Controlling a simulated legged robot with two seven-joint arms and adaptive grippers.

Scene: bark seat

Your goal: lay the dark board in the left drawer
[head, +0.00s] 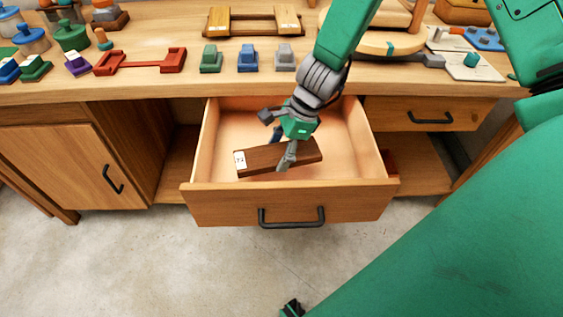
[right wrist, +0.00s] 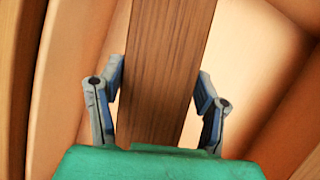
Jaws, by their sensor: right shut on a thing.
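The dark board (head: 262,160) is a brown wooden bar with a white label on its left end. It is over the open left drawer (head: 235,205), inside its walls as seen from above, lying crosswise and slightly slanted. My right gripper (head: 285,155) reaches down into the drawer and is shut on the board near its middle. In the right wrist view the board (right wrist: 165,70) runs between the two fingers (right wrist: 160,95). I cannot tell whether the board touches the drawer floor. The rest of the drawer looks empty.
The right drawer (head: 425,114) is shut. A cabinet door (head: 70,165) is at the left. The bench top (head: 150,85) above holds a red holder (head: 140,61), several coloured blocks and a wooden frame (head: 252,20). The drawer's side walls stand close around my gripper.

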